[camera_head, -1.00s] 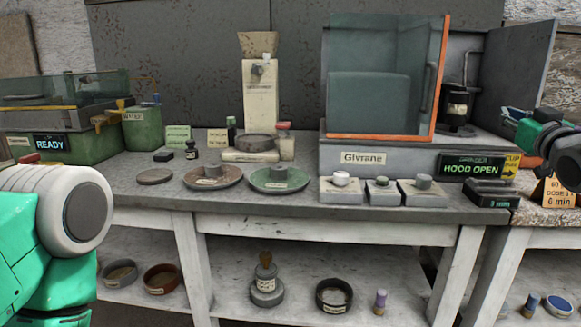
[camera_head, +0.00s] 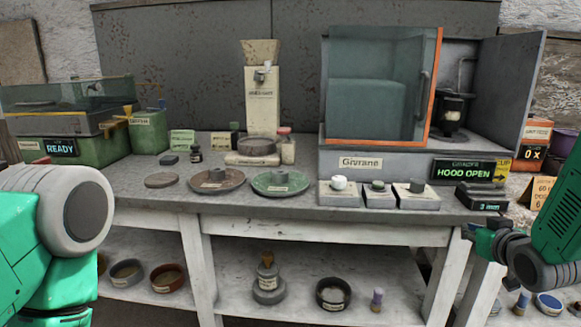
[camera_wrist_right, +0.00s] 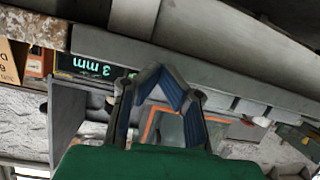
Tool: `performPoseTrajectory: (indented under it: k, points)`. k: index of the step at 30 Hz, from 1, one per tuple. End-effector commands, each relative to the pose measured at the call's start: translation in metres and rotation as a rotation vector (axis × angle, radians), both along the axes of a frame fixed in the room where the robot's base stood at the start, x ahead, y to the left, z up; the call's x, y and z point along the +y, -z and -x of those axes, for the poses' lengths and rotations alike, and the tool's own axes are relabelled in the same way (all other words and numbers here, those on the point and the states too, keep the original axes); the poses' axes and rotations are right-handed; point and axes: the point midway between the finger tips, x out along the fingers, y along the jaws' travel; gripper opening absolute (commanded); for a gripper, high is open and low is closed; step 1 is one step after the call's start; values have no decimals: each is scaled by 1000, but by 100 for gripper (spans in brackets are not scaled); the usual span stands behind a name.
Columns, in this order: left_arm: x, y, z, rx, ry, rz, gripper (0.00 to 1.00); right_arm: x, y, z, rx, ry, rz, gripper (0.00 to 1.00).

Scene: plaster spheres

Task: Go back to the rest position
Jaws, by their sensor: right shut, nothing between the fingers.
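My right gripper (camera_head: 468,232) is shut and empty. In the head view it hangs in front of the bench's right front edge, below the small black "3 mm" box (camera_head: 482,197). In the right wrist view its fingers (camera_wrist_right: 166,80) come together, with the "3 mm" display (camera_wrist_right: 92,67) beyond them to the left. My left arm shows at the left edge of the head view, but its gripper is out of frame.
The workbench (camera_head: 330,222) carries a brown dish (camera_head: 232,183), a green dish (camera_head: 298,182), several pale blocks and an orange-edged hood (camera_head: 436,90) reading "HOOD OPEN". A green "READY" tank (camera_head: 95,150) stands left. Bowls sit on the lower shelf (camera_head: 215,262).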

Motion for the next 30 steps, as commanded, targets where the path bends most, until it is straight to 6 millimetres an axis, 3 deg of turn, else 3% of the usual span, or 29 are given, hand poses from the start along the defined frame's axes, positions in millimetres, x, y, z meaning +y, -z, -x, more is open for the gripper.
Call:
performPoseTrajectory:
  k: [1, 6, 8, 12, 18, 21, 25, 30]
  points:
    - [0, -8, 0, 0, 0, 0, 32, 11, 31, 19, 88, -2, -10, 0]
    - [0, -23, 0, 0, 0, 0, 32, 45, 128, 100, 381, 2, -39, 0]
    - [0, -28, 0, 0, 0, 0, 32, 56, 156, 136, 486, 3, -46, 0]
    - [0, -40, 0, 0, 0, 0, 32, 82, 207, 227, 734, 0, -58, 0]
    - [0, -53, 0, 0, 0, 0, 32, 108, 238, 349, 1034, -8, -62, 0]
    - [0, -56, 0, 0, 0, 0, 32, 114, 241, 388, 1124, -11, -62, 0]
    - [0, -58, 0, 0, 0, 0, 32, 118, 242, 412, 1184, -13, -61, 0]
    - [0, -58, 0, 0, 0, 0, 32, 119, 242, 415, 1193, -13, -62, 0]
